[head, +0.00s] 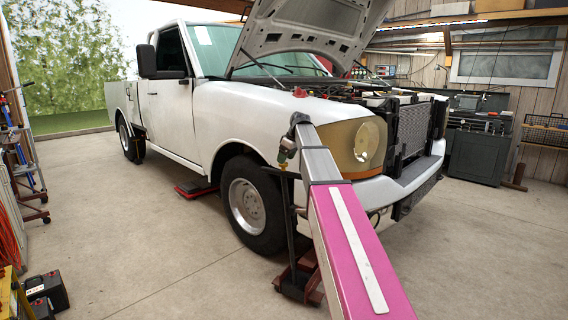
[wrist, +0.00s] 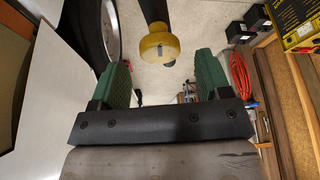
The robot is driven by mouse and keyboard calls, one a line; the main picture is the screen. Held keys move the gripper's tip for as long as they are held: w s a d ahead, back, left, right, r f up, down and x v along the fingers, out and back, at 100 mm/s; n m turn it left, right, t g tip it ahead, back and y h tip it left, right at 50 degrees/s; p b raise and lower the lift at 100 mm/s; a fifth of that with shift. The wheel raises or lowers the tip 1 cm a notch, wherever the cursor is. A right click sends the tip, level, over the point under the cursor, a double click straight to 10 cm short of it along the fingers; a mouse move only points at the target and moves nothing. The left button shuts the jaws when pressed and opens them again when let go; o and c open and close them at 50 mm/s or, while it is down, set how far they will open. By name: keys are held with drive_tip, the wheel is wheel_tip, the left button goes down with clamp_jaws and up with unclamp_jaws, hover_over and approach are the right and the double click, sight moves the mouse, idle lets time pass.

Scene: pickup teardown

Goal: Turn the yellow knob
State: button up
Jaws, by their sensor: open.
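The yellow knob (wrist: 158,48) is round, on the end of a black rod (wrist: 154,12), near the top middle of the wrist view. My gripper (wrist: 162,66) is open, with one green finger on each side of the picture. The knob appears in the gap between the fingertips, a little beyond them; I cannot tell the exact distance, and nothing is held. In the head view my gripper (head: 286,152) is small, beside the truck's front fender, at the top of an upright black post (head: 288,220). The knob is hard to make out there.
A white pickup (head: 235,110) with its hood (head: 310,22) raised stands close by my arm. A reddish floor jack (head: 300,278) sits by the front wheel (head: 247,204). Black boxes (head: 45,290) lie at the lower left. The floor (head: 150,235) left of the truck is open.

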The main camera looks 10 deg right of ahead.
drive_tip(key=shift+x, duration=1.4)
drive_tip(key=c, duration=0.9)
